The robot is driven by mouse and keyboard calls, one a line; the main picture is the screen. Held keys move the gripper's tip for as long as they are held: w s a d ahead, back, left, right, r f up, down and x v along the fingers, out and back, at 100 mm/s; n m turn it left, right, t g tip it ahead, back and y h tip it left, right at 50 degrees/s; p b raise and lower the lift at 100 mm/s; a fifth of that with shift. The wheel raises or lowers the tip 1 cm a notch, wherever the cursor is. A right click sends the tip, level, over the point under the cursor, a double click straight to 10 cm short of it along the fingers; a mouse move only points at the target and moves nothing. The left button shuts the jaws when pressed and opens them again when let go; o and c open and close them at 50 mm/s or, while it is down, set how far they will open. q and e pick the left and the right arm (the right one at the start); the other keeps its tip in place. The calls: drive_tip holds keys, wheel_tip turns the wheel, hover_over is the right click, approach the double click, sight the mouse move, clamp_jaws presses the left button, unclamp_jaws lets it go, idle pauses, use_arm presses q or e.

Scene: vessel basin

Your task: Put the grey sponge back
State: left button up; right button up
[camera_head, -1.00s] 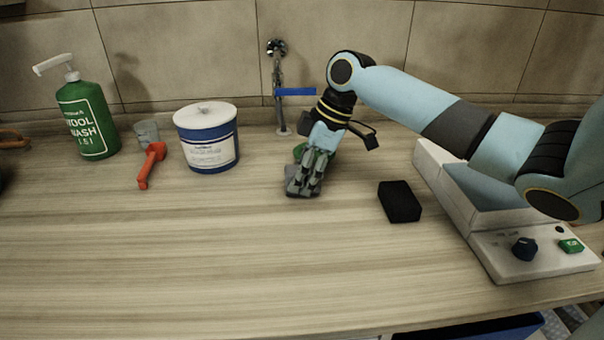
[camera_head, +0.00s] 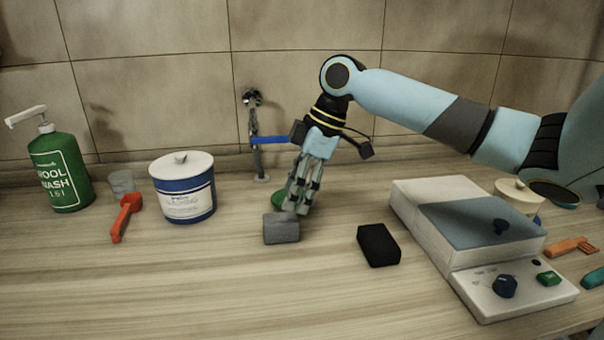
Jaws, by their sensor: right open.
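The grey sponge (camera_head: 282,228) lies flat on the counter near the middle of the head view. My right gripper (camera_head: 297,205) comes down from the upper right, fingers pointing down, just behind and to the right of the sponge. It is open. Its fingertips overlap the sponge's back right corner in the picture; I cannot tell whether they touch it. A round green thing (camera_head: 278,199) is partly hidden behind the fingers. A black block (camera_head: 378,245) lies to the right of the sponge. My left gripper is not in view.
A white device (camera_head: 430,222) with a control panel stands at right. The front counter is clear.

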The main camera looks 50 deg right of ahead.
drive_tip(key=v, duration=0.4)
drive_tip(key=shift+r, duration=0.1)
idle(0.4)
